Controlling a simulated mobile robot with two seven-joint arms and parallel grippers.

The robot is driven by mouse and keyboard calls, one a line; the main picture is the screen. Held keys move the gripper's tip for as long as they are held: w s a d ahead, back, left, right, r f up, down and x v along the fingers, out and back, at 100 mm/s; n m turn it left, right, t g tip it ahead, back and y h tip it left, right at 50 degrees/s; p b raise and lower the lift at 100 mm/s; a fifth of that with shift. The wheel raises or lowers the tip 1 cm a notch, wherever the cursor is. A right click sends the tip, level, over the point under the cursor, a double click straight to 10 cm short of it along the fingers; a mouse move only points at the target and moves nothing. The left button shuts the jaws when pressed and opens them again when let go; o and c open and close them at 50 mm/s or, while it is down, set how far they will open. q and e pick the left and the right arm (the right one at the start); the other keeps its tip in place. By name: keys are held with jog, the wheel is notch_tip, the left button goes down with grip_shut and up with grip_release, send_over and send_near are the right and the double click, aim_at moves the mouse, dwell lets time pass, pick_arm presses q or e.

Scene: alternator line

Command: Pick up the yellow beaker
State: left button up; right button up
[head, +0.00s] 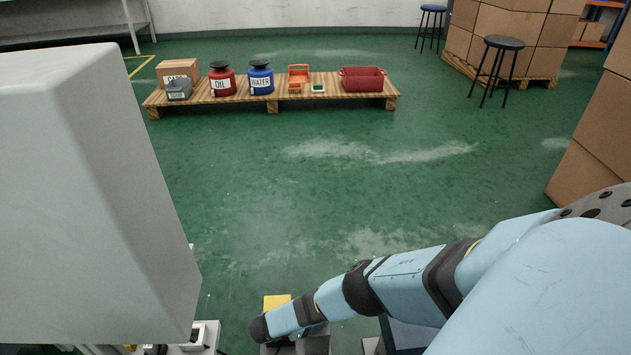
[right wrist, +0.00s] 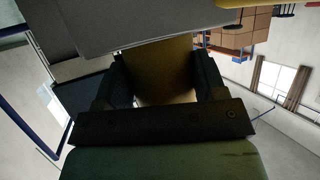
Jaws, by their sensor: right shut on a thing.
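The yellow beaker (right wrist: 165,72) is between the two dark fingers of my right gripper (right wrist: 163,80) in the right wrist view. The fingers sit on either side of it and are shut on it. It looks dull yellow-brown in shadow, and its far end is cut off by a grey surface. In the head view my right arm reaches down to the lower middle, and its gripper is hidden below the wrist. A flat yellow patch (head: 277,301) shows just behind the wrist; I cannot tell whether it is the beaker. My left gripper is not in view.
A large light-grey block (head: 90,200) fills the left of the head view. A wooden pallet (head: 330,98) at the back holds jugs, a red bin (head: 362,80) and small items. Stools and stacked cartons (head: 598,135) stand right. The green floor between is clear.

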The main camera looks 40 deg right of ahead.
jog(key=shift+r+p, duration=0.4)
jog(key=shift+r, duration=0.15)
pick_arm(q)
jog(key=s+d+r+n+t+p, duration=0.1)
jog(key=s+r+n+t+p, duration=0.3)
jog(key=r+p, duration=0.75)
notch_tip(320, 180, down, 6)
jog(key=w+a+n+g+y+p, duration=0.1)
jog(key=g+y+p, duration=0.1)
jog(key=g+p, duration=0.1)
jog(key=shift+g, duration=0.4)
pick_arm(e)
notch_tip(320, 180, up, 27)
